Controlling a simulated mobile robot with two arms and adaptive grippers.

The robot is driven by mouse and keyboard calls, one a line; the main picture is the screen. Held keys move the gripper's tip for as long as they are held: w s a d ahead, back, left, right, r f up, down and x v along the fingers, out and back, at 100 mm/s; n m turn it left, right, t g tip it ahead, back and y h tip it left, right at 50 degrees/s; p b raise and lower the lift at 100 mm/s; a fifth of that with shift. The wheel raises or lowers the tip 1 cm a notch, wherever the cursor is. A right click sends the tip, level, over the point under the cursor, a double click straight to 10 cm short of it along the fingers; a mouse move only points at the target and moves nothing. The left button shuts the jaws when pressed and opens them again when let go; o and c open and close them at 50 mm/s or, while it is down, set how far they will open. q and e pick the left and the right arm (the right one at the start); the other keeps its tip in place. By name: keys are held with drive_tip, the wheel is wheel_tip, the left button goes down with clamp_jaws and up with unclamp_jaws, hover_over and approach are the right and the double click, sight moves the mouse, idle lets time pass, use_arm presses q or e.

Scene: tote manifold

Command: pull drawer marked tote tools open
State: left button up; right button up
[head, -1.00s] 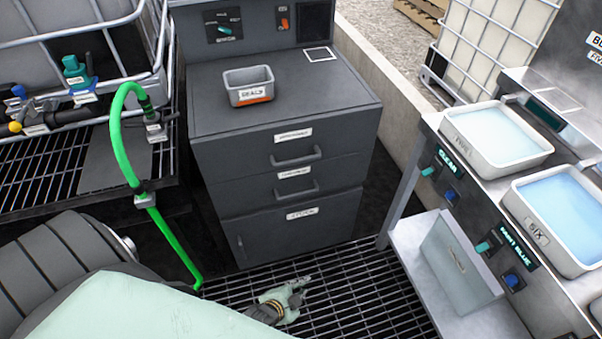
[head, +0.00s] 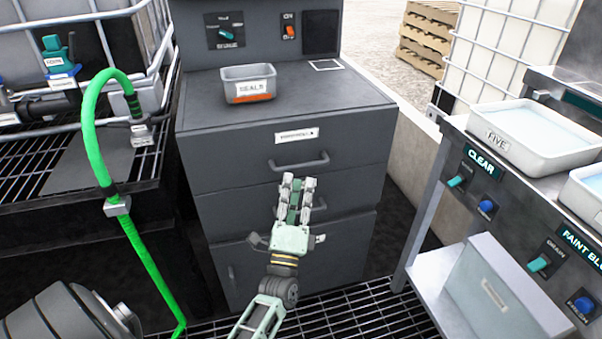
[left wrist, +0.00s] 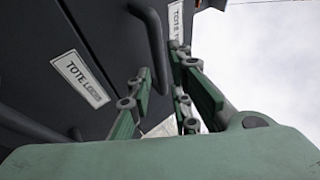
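The dark grey cabinet (head: 212,150) stands in the middle of the head view, its drawers shut. The upper drawer handle (head: 299,163) shows clearly, below a white label (head: 297,136) too small to read. My left gripper (head: 297,185) is upright in front of the middle drawer, hiding its label and part of its handle (head: 330,206). In the left wrist view, a label starting "TOTE T" (left wrist: 175,22) and one starting "TOTE LO" (left wrist: 80,78) lie either side of a handle (left wrist: 152,35). The gripper's green fingers (left wrist: 165,100) are apart near that handle; contact is unclear. My right gripper is out of view.
A grey bin marked SEALS (head: 249,84) sits on the cabinet top. A green hose (head: 92,150) hangs at the left. A metal bench (head: 440,190) with white trays (head: 530,135) stands at the right. Grating (head: 350,312) covers the floor in front.

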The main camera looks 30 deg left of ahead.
sight(301, 165)
use_arm(q)
drive_tip(key=x, duration=0.6)
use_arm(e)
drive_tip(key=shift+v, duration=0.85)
use_arm(q)
drive_tip(key=shift+c, duration=0.4)
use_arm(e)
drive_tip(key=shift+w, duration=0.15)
use_arm(q)
drive_tip(key=shift+s, duration=0.1)
clamp_jaws()
drive_tip(key=shift+f, duration=0.1)
